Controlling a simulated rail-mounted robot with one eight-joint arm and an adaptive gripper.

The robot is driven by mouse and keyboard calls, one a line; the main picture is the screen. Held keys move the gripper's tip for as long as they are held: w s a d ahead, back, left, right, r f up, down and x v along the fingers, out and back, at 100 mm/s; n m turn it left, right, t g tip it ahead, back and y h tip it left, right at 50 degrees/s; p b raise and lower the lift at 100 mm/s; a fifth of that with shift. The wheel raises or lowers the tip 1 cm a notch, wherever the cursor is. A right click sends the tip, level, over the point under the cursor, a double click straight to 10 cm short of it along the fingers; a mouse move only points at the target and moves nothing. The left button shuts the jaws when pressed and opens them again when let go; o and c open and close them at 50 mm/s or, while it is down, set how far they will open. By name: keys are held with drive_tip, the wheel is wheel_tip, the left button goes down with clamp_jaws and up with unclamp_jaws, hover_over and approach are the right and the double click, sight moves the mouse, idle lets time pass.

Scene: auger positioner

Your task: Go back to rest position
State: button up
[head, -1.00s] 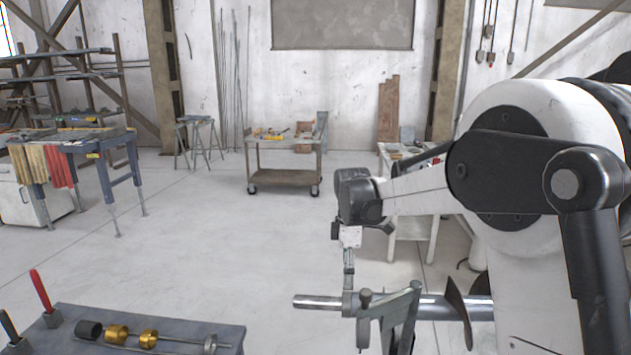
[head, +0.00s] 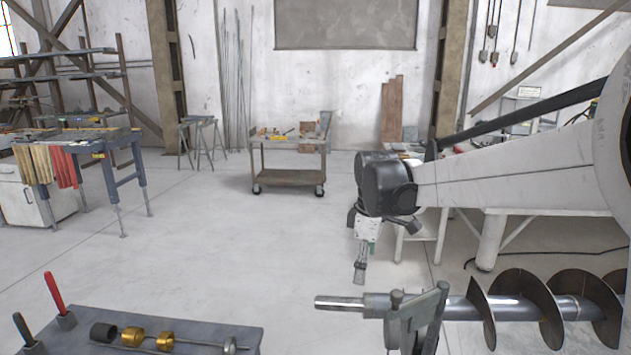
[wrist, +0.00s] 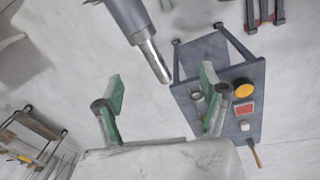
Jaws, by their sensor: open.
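In the wrist view the shaft end (wrist: 150,58) appears beyond the fingertips, not gripped. A grey support (head: 416,322) with a screw clamp holds the shaft.
A dark table (head: 240,335) with brass collars (head: 133,336) and a red-handled tool (head: 56,294) stands at the lower left. A wheeled cart (head: 287,178) stands at the back. A white bench (head: 492,238) is behind my arm. The floor between is clear.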

drive_tip(key=s+d+r+m+t, duration=0.2)
drive_tip(key=s+d+m, duration=0.15)
drive_tip(key=s, duration=0.45)
drive_tip(key=s+d+r+m+t, duration=0.1)
drive_tip(key=s+d+r+m, duration=0.2)
drive_tip(key=s, duration=0.5)
drive_tip(key=s+d+f+m+t, duration=0.1)
drive_tip(key=s+f+m, duration=0.1)
drive_tip(key=s, duration=0.4)
drive_tip(key=s+d+f+m+t, duration=0.1)
drive_tip(key=s+f+m, duration=0.1)
drive_tip(key=s+m, duration=0.3)
drive_tip(key=shift+s+f+t, duration=0.25)
drive_tip(key=shift+s+t, duration=0.15)
drive_tip(key=shift+s, duration=0.35)
